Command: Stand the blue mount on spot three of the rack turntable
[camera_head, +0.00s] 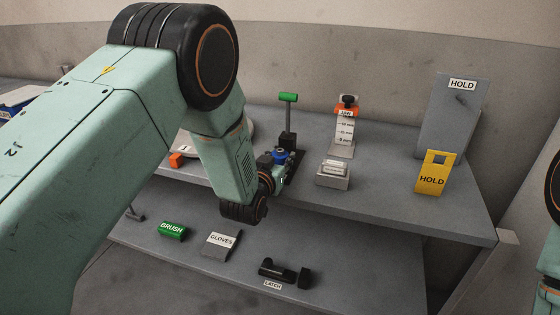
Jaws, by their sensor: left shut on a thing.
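My left arm comes in from the left and covers much of the upper shelf. My left gripper (277,168) is small and dark at its end, shut on the blue mount (280,155), of which only a small blue part shows. The gripper is in front of a black base with a green-handled lever. A pale rounded surface, apparently the rack turntable (251,127), shows beside my arm; most of it is hidden. A white label with a 1 shows left of the arm. I cannot see spot three. My right gripper is out of view.
The green-handled lever (288,98) stands upright. Right of it are an orange-topped labelled stand (344,128), a small grey block (333,174), and yellow (436,173) and grey HOLD signs. An orange block (177,160) sits left. The lower shelf holds BRUSH, GLOVES and LATCH items.

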